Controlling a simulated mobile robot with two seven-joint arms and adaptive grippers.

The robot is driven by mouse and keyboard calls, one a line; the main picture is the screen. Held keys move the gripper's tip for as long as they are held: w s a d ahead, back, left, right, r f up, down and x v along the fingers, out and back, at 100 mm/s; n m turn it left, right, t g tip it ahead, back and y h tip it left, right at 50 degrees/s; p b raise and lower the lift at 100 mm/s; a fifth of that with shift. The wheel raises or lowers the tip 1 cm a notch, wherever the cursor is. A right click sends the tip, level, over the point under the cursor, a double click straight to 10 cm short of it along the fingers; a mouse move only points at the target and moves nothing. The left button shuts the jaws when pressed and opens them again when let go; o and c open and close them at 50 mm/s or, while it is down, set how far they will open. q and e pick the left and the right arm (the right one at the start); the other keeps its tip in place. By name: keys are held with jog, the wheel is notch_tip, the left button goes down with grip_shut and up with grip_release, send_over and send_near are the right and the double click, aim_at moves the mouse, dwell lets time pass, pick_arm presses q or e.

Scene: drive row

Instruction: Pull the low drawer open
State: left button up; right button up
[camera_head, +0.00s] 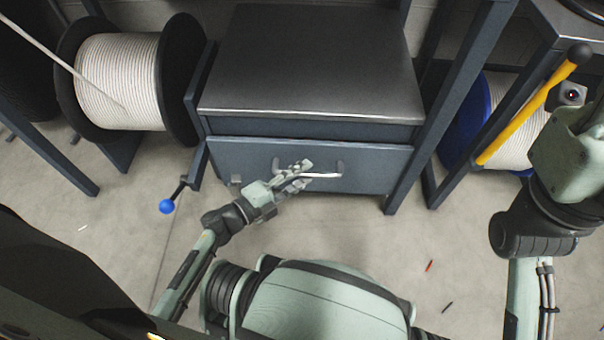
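The low drawer (235,160) is the blue-grey front under a dark metal-topped cabinet, in the middle of the head view. No drawer interior shows. Its bright bar handle (325,176) runs across the middle of the front. My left gripper (308,172) is at the left part of the handle. Its two fingers are apart, one above and one below the bar, and they hide part of it. Whether they touch the bar is unclear. My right arm is at the right edge, and its fingers do not show.
A white cable reel (117,82) stands left of the cabinet. A crank with a blue knob (166,206) sticks out at its lower left. A yellow bar (525,115) and a blue-flanged reel (468,125) are at the right. The floor before the drawer is mostly clear, with small scraps.

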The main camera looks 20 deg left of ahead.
pick_arm(q)
jog(key=shift+w+d, duration=0.1)
jog(key=shift+w, duration=0.15)
grip_shut()
dwell(0.3)
